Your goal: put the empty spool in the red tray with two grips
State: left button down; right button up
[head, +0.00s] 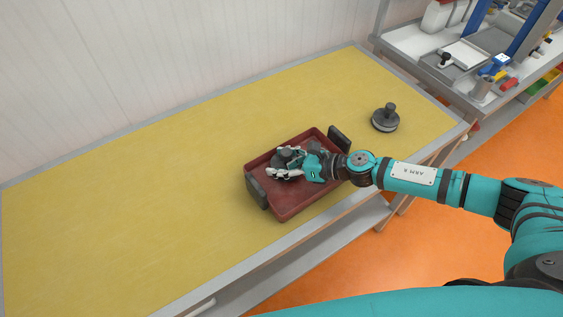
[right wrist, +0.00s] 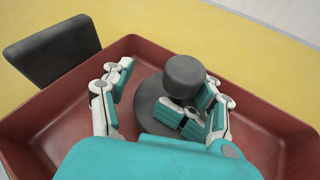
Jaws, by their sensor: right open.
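The red tray (head: 290,211) stands on the yellow table top near its front edge. A dark grey spool-like piece (head: 287,157), with a wide round base and a knob on top, is inside the tray. In the right wrist view this piece (right wrist: 185,75) stands upright. My right gripper (head: 276,172) is open, low in the tray at the piece. In the right wrist view its fingers (right wrist: 168,76) are to either side of the piece, the right one close to the knob. Whether they touch is unclear. My left gripper is not in view.
A similar dark round piece with a knob (head: 385,119) stands on the table right of the tray. Dark upright plates (head: 339,138) rise at the tray's ends. The table's left part (head: 120,220) is clear. A cluttered workbench (head: 420,38) is at upper right.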

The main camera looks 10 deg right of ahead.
jog(key=shift+d+f, duration=0.1)
jog(key=shift+d, duration=0.05)
jog(key=shift+s+d, duration=0.2)
jog(key=shift+d, duration=0.05)
jog(key=b+v, duration=0.4)
jog(key=v, duration=0.6)
jog(key=shift+s+d, duration=0.1)
jog(key=shift+d, duration=0.05)
jog(key=shift+s+d+r, duration=0.25)
jog(key=shift+d+r, duration=0.05)
jog(key=shift+r, duration=0.2)
